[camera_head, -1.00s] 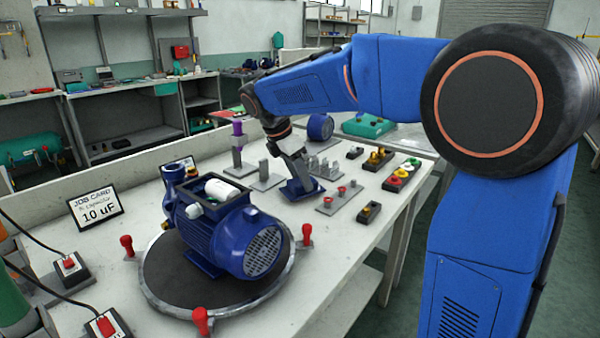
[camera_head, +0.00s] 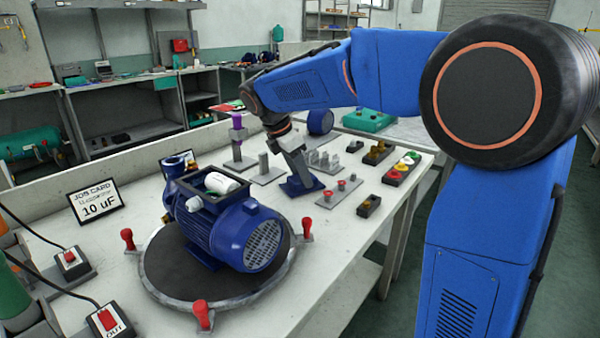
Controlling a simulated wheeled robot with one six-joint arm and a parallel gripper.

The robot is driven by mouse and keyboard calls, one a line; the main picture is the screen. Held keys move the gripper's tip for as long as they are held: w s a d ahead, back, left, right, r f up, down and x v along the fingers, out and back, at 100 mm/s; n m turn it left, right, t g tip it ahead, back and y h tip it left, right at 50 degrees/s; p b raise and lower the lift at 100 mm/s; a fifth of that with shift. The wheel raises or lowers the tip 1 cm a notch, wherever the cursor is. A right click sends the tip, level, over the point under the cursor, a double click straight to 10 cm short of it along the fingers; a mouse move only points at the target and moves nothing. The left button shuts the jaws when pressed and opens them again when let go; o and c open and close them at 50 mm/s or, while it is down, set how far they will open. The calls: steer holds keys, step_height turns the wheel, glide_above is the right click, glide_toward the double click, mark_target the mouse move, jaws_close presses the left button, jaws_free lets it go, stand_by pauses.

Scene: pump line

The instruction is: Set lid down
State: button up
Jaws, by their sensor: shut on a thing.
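A blue lid (camera_head: 302,188) is at the end of my gripper (camera_head: 293,160), low over the white table or touching it; I cannot tell which. My gripper points down and is shut on the lid; its fingertips are small and partly hidden. A blue pump motor (camera_head: 232,232) sits on a round dark turntable (camera_head: 165,278) to the left and nearer. The motor's top box (camera_head: 213,184) is open, and a white cylinder (camera_head: 222,183) lies in it.
Red-knobbed clamps (camera_head: 201,314) stand around the turntable. A plate with red buttons (camera_head: 339,194) is close to the lid's right. A purple-topped post (camera_head: 237,140) stands behind left. A job card (camera_head: 96,200) reads 10 uF. Bare table lies in front of the lid.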

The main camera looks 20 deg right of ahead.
steer(key=shift+f, duration=0.15)
steer(key=o, duration=1.2)
